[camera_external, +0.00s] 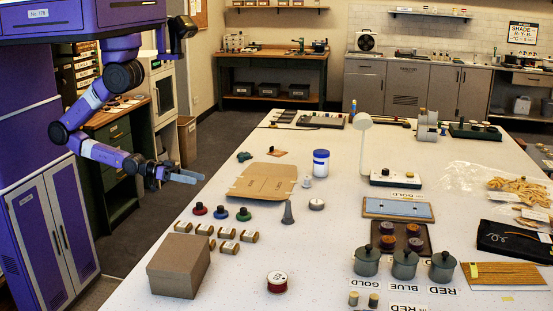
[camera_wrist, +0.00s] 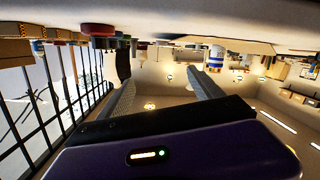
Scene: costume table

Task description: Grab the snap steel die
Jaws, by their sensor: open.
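My gripper (camera_external: 190,176) is left of the table's left edge, at about tabletop height, pointing right. It is open and empty, and its two fingers stand apart in the wrist view (camera_wrist: 162,82). I cannot tell for certain which thing is the snap steel die. A grey tapered metal piece (camera_external: 288,213) stands upright mid-table, and a small round silver piece (camera_external: 316,204) lies right of it. Both are well to the right of my gripper and apart from it.
Red (camera_external: 200,209), blue (camera_external: 221,212) and green (camera_external: 243,214) knobbed pieces stand near the left edge. A brown box (camera_external: 179,265), several small rolls (camera_external: 227,247), a cardboard sheet (camera_external: 263,181) and a blue-lidded jar (camera_external: 320,163) surround them. The front middle is fairly clear.

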